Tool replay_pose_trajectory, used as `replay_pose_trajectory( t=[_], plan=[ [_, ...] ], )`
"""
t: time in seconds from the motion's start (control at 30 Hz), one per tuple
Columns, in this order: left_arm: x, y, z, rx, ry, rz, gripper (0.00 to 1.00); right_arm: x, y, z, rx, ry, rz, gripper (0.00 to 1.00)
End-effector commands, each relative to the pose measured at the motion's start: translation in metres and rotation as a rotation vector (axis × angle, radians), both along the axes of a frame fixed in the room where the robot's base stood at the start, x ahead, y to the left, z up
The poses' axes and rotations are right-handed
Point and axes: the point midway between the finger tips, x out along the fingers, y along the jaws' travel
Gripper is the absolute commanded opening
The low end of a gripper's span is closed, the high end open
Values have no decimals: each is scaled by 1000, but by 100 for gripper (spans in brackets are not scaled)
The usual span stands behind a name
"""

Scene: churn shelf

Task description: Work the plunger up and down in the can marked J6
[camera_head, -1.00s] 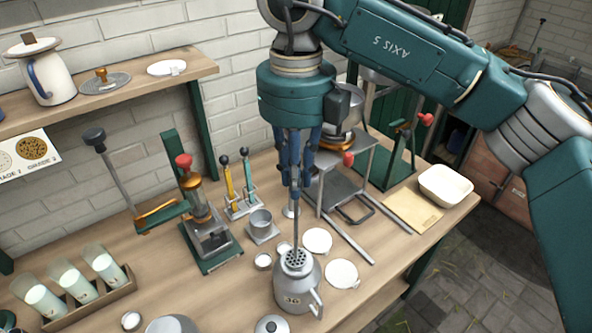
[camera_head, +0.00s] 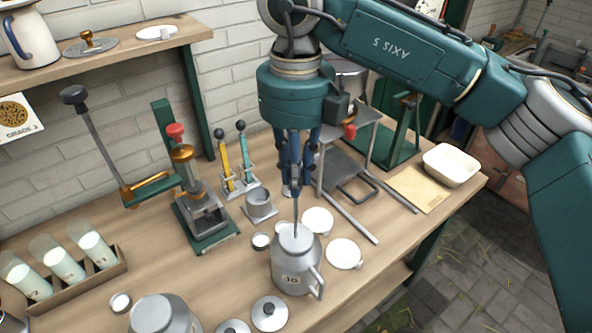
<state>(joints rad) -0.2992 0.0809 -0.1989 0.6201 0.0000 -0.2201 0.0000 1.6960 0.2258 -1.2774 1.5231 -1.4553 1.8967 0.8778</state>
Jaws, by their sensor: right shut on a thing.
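The grey metal can marked J6 (camera_head: 290,266) stands upright on the wooden bench, with its label at the front and a handle on its right side. A thin plunger rod (camera_head: 296,213) stands upright and runs down into the can's mouth. The plunger's perforated disc does not show now; the mouth looks plain grey. My right gripper (camera_head: 294,187) points straight down above the can, its blue fingers shut on the plunger rod. My left gripper is not in view.
Another can (camera_head: 165,314) and loose round lids (camera_head: 270,313) lie at the front. White discs (camera_head: 343,253) lie right of the can. A press (camera_head: 197,205) stands behind left, a metal stand (camera_head: 350,165) behind right. A rack of glasses (camera_head: 62,278) is at left.

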Motion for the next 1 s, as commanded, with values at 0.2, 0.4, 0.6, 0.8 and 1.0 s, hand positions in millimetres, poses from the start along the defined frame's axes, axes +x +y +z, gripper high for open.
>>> replay_pose_trajectory(
  t=[0.2, 0.4, 0.6, 0.8, 1.0],
  plan=[
    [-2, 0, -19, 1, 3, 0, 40, 0, 0, -22, 0, 0, 0, 0],
    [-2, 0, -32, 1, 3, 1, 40, 0, 0, -38, 1, 0, 0, 0],
    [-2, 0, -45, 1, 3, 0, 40, 0, 0, -54, 1, 0, -1, 0],
    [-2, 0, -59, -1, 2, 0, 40, 0, 0, -69, 1, 0, -1, 0],
    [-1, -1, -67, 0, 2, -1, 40, 0, 0, -80, 0, -1, -1, 0]
  ],
)
